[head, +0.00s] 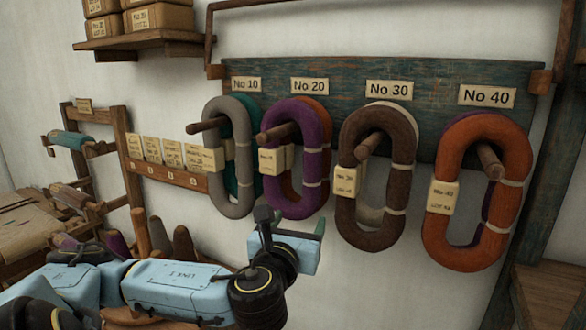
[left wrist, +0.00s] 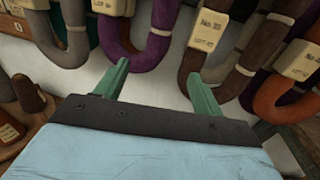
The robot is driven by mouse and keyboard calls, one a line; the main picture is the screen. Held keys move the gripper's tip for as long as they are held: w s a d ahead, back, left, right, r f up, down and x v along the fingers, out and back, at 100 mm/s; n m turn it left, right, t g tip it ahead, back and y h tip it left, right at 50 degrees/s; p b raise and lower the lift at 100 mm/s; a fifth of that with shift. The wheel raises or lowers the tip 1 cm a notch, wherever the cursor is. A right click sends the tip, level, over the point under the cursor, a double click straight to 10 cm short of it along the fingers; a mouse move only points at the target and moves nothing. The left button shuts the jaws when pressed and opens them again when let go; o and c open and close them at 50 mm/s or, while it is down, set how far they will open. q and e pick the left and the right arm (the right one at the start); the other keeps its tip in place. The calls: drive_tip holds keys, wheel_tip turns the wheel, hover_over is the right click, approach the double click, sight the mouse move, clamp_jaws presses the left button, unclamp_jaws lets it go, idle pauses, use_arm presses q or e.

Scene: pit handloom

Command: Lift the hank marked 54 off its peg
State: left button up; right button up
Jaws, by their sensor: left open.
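Hanks hang on wooden pegs under number plates: a grey one (head: 217,180) at No 10, a purple one (head: 315,165) at No 20, a brown one (head: 350,215) at No 30 and an orange one (head: 505,205) at No 40. Other hanks show behind them. My left gripper (head: 303,228) is open and empty, below the purple and brown hanks. In the left wrist view its green fingers (left wrist: 160,85) point toward the hanks' lower loops, apart from them.
The teal peg board (head: 430,130) is fixed to the white wall. A shelf (head: 135,42) with boxes is at upper left. A wooden rack (head: 125,150) with spools and a table stand at left. A dark post (head: 555,160) and a wooden bench (head: 550,295) bound the right.

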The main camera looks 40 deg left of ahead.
sight(310, 194)
use_arm(q)
drive_tip(key=b+x, duration=0.6)
drive_tip(key=x, duration=0.1)
drive_tip(key=shift+w+a, duration=0.2)
drive_tip(key=shift+w, duration=0.15)
drive_tip(key=x, duration=0.4)
drive_tip(key=shift+a+r+p, duration=0.1)
drive_tip(key=shift+a+p, duration=0.1)
drive_tip(key=shift+p, duration=0.2)
drive_tip(key=shift+w+a, duration=0.2)
drive_tip(key=shift+w, duration=0.2)
drive_tip(key=shift+c, duration=0.6)
drive_tip(key=c, duration=1)
